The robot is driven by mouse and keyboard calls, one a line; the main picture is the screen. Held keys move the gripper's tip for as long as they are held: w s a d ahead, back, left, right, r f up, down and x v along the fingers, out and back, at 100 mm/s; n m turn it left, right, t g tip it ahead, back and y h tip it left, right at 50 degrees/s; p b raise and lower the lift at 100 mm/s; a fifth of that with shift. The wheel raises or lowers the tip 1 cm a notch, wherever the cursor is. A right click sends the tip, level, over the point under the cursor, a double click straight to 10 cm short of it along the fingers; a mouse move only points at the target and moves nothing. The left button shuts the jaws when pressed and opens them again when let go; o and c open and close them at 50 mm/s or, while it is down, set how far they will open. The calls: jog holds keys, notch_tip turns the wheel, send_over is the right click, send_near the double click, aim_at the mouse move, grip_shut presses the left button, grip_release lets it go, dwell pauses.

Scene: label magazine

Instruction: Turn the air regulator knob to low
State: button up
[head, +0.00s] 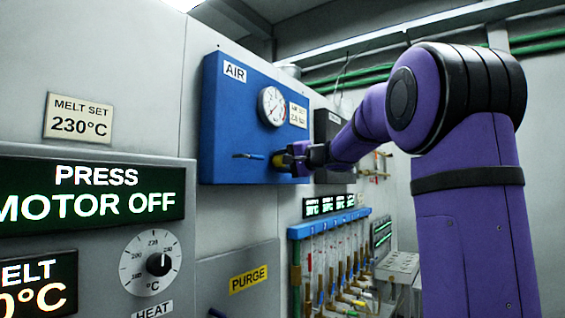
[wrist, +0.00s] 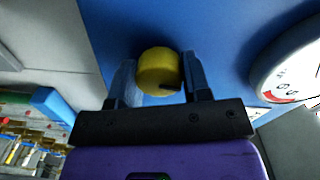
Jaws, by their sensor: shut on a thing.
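The air regulator knob is a round yellow knob (wrist: 158,71) on the blue AIR panel (head: 225,115). In the head view only a bit of the knob (head: 278,160) shows beside my gripper (head: 290,158). In the wrist view my gripper (wrist: 158,85) has one finger on each side of the knob and is shut on it. A dark mark shows near the knob's lower right edge.
The HEAT dial (head: 151,262) is at lower left. A blue-topped rack of tubes (head: 328,224) stands below the panel.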

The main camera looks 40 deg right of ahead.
jog(key=shift+f+n, duration=0.1)
jog(key=shift+n, duration=0.9)
jog(key=o, duration=0.9)
jog(key=shift+o, duration=0.2)
jog(key=v, duration=1.1)
jog(key=shift+w, duration=0.1)
